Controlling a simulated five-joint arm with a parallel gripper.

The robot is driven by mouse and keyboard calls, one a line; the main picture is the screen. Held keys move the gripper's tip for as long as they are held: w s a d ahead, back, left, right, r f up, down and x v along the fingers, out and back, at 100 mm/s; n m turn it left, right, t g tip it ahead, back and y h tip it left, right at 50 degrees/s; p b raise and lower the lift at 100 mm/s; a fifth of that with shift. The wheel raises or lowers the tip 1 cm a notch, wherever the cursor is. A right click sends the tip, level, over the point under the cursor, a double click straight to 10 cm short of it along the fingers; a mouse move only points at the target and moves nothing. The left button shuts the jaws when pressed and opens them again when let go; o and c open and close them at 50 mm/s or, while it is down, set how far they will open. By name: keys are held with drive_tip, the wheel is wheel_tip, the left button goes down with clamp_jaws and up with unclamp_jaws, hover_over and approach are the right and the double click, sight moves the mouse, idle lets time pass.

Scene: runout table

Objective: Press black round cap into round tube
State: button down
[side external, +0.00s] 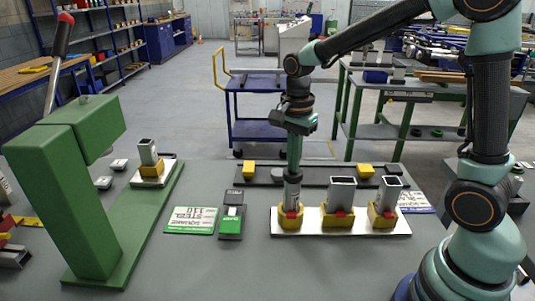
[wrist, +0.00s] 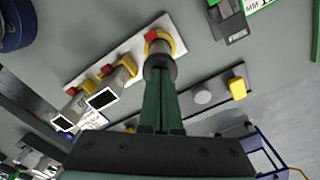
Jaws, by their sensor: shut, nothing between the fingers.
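The round tube (side external: 291,193) stands upright in the left yellow holder on a white plate (side external: 340,230). In the wrist view the tube (wrist: 159,47) shows beyond my fingertips. A black round cap (wrist: 157,66) is at the tube's mouth, directly under my fingers. How deep it sits cannot be told. My gripper (side external: 293,168) points straight down over the tube, its green fingers (wrist: 160,82) shut with nothing between them. The fingertips appear to touch the cap, and they hide part of it.
Two square-sided open tubes (side external: 338,193) (side external: 388,193) stand in yellow holders to the right on the same plate. A dark rail with yellow blocks (side external: 365,171) lies behind. A green press (side external: 75,190) stands at left. A small dark tray (side external: 231,222) lies between.

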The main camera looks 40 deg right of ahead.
drive_tip(key=shift+s+f, duration=0.1)
drive_tip(key=shift+f, duration=0.2)
wheel_tip(320, 180, up, 15)
idle(0.9)
idle(2.0)
wheel_tip(320, 180, down, 9)
drive_tip(key=m, duration=0.9)
drive_tip(key=shift+f, duration=2.7)
drive_tip(key=shift+f, duration=0.35)
drive_tip(key=shift+r, duration=0.1)
drive_tip(key=shift+r, duration=3.45)
